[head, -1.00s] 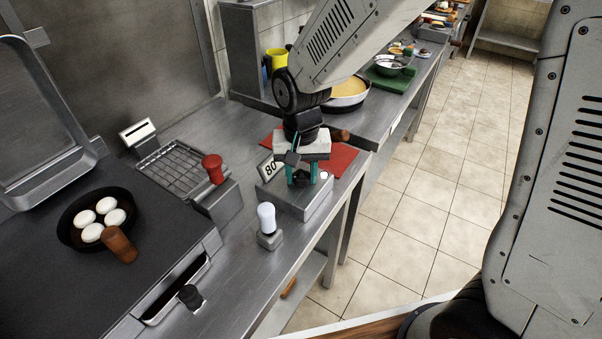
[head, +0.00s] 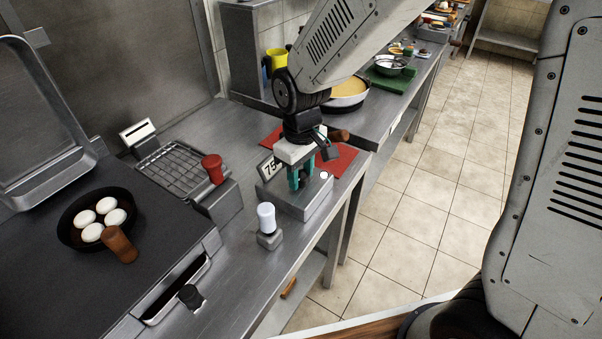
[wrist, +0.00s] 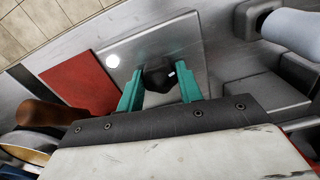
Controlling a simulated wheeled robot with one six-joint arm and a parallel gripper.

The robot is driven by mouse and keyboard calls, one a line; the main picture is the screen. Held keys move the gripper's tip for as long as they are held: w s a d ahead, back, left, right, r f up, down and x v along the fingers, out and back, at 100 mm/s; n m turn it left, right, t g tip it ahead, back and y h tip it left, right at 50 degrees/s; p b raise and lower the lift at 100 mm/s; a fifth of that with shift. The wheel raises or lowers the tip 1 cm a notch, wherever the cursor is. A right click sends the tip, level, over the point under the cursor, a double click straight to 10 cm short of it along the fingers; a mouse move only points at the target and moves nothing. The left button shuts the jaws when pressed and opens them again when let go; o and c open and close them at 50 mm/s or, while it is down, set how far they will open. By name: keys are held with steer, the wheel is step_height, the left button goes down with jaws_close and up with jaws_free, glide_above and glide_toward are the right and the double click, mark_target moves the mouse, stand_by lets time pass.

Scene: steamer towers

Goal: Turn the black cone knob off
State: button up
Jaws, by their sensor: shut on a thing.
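The black cone knob (wrist: 158,78), with a small white mark, sits on top of a steel box (head: 318,196) with a number display (head: 269,167) reading 75. My gripper (head: 299,178) points down at the box, and its teal fingers are closed around the knob from both sides. In the head view the knob is hidden behind the fingers. The wrist view shows my gripper (wrist: 159,88) with a finger on each side of the knob. A round white light or button (head: 324,175) shows on the box top.
A white-handled lever (head: 266,217) stands in front of the box, and a red-handled one (head: 212,168) stands left of it. A red mat (head: 340,160) lies behind. A pan with eggs (head: 70,222) sits on the griddle, which has another black knob (head: 190,297) at its front.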

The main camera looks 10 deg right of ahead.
steer(key=shift+s+f+n, duration=0.1)
steer(key=shift+f+n, duration=0.05)
steer(key=shift+n, duration=0.15)
steer(key=shift+d, duration=0.1)
steer(key=n, duration=0.7)
steer(key=shift+s+f, duration=0.1)
steer(key=o, duration=1)
steer(key=m, duration=0.6)
steer(key=shift+w, duration=0.2)
